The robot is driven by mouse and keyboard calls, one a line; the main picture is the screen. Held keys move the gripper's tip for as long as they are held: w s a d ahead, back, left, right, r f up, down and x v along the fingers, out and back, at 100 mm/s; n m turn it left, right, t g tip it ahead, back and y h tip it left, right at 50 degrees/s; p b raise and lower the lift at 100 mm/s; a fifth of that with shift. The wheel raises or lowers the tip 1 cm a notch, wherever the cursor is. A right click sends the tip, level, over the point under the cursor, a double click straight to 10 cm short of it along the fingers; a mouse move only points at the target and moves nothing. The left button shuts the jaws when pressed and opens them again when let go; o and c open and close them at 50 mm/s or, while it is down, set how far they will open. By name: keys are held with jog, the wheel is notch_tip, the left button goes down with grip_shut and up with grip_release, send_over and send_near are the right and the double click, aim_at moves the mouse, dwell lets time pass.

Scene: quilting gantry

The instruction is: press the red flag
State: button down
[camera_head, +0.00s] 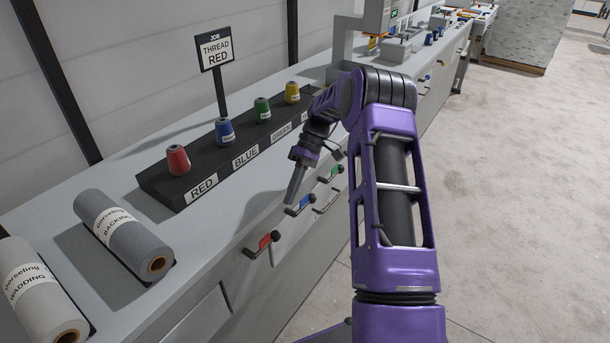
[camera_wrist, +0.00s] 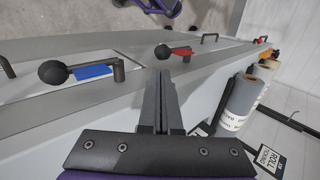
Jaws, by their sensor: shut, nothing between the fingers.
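The red flag (camera_head: 264,241) is a small red plate on a lever with a black ball knob, on the front face of the counter. In the wrist view the red flag (camera_wrist: 182,52) lies beyond my fingertips, slightly to their right, with its knob at its left end. My gripper (camera_head: 290,200) is shut and empty, pointing down in front of the counter by the blue flag (camera_head: 306,202), up and to the right of the red one. In the wrist view my gripper (camera_wrist: 160,76) appears apart from both the red flag and the blue flag (camera_wrist: 92,71).
A green flag (camera_head: 335,172) sits farther along the front. A black rack (camera_head: 160,193) holds red, blue, green and yellow spools. A sign (camera_head: 216,49) reads "THREAD RED". Backing (camera_head: 125,235) and wadding (camera_head: 35,290) rolls lie on the counter. The floor at right is clear.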

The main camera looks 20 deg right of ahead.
jog(key=shift+w+d+r, duration=0.3)
jog(key=shift+w+d, duration=0.2)
jog(key=shift+d, duration=0.25)
jog(key=shift+w+d+r, duration=0.35)
jog(key=shift+w+d, duration=0.15)
jog(key=shift+d, duration=0.25)
jog(key=shift+w+d+r, duration=0.3)
jog(key=shift+w+d, duration=0.2)
jog(key=shift+d, duration=0.25)
